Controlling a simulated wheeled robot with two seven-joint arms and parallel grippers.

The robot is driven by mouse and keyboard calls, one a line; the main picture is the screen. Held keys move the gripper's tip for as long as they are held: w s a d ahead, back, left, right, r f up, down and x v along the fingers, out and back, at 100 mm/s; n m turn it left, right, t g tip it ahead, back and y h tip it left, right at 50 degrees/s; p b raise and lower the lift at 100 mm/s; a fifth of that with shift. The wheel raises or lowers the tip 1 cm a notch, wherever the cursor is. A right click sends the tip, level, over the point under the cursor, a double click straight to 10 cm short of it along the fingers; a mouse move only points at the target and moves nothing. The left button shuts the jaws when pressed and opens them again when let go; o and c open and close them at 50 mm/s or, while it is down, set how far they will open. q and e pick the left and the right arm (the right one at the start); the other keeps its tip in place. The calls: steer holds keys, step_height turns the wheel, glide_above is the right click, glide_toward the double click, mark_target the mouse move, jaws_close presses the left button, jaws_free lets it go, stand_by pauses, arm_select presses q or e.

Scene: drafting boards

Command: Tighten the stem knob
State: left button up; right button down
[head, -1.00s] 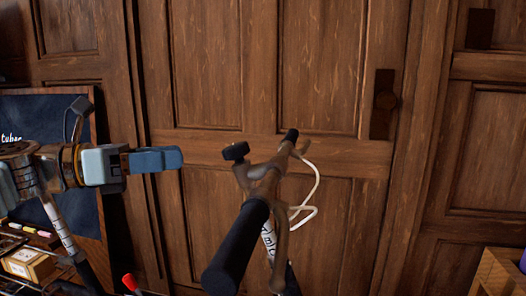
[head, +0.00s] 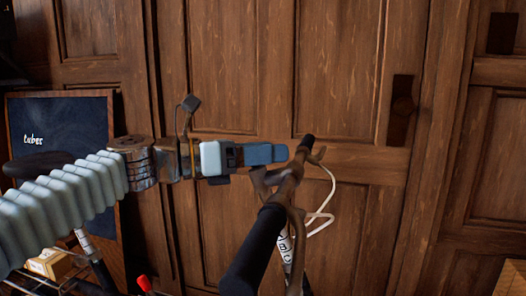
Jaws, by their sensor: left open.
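My left gripper (head: 262,154) reaches in from the left, its blue-grey fingers pointing right at the upper part of a brown bicycle handlebar (head: 291,180). By its sideways view I see no gap between the fingers; it is open. The small black knob on the stem that showed earlier is hidden behind the gripper, so I cannot tell whether the fingers touch or surround it. The brown stem (head: 262,184) shows just below the fingers. The handlebar has a thick black grip (head: 256,252) nearest me and a black far end (head: 307,142). My right gripper is not in view.
A pale cable (head: 325,205) loops right of the handlebar. A wooden panelled door (head: 340,90) stands behind. A chalkboard (head: 62,122) is at the left, and a wire basket (head: 62,284) with a small box (head: 50,264) at lower left. A wooden crate (head: 512,278) is at lower right.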

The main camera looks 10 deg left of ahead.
arm_select(q)
steer(key=shift+c, duration=0.2)
steer(key=c, duration=0.9)
